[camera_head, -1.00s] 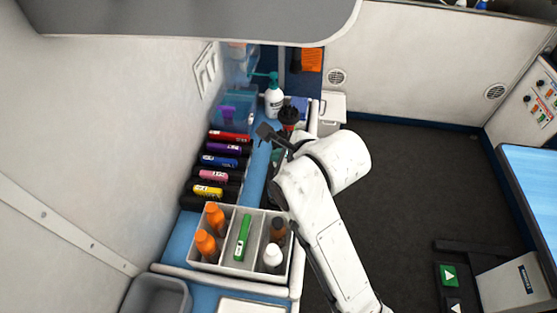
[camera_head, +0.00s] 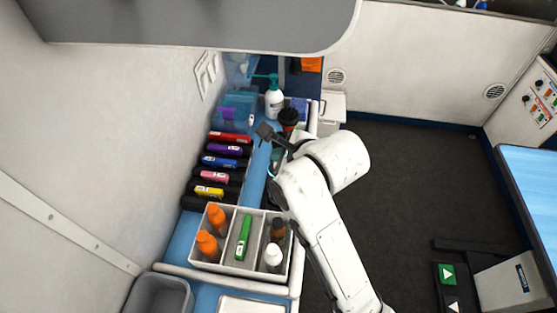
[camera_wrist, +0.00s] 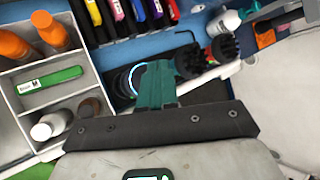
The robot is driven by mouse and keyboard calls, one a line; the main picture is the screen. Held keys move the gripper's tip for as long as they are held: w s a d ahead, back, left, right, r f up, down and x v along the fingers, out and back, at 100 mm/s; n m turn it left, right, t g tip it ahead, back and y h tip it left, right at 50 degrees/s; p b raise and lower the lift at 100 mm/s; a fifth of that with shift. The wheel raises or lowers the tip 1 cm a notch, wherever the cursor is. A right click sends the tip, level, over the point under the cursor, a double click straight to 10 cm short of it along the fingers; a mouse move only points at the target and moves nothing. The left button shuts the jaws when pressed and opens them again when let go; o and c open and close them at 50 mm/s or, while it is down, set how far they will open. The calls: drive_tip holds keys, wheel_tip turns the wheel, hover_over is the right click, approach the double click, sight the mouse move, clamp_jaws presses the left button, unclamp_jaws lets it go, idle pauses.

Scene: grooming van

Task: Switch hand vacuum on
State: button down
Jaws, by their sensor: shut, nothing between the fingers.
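The hand vacuum (camera_wrist: 121,82) shows in the wrist view as a dark body with a lit cyan ring, left of my fingertips. My arm and gripper hide much of it, and its switch cannot be made out. My gripper (camera_wrist: 155,72) has teal fingers, shut and empty, with their tips beside or over the ring. I cannot tell whether they touch it. In the head view my gripper (camera_head: 276,157) is low over the blue counter, mostly hidden by my white arm.
A divided caddy (camera_head: 224,266) with orange bottles and a green item stands in front. A row of coloured clippers (camera_head: 221,163) lies along the wall. A round black brush (camera_head: 288,116) and a pump bottle (camera_head: 274,102) stand behind.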

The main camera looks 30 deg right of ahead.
wheel_tip(320, 180, up, 2)
drive_tip(key=p, duration=0.2)
drive_tip(key=shift+r+p, duration=0.25)
drive_tip(key=shift+p, duration=0.15)
drive_tip(key=shift+r, duration=1.75)
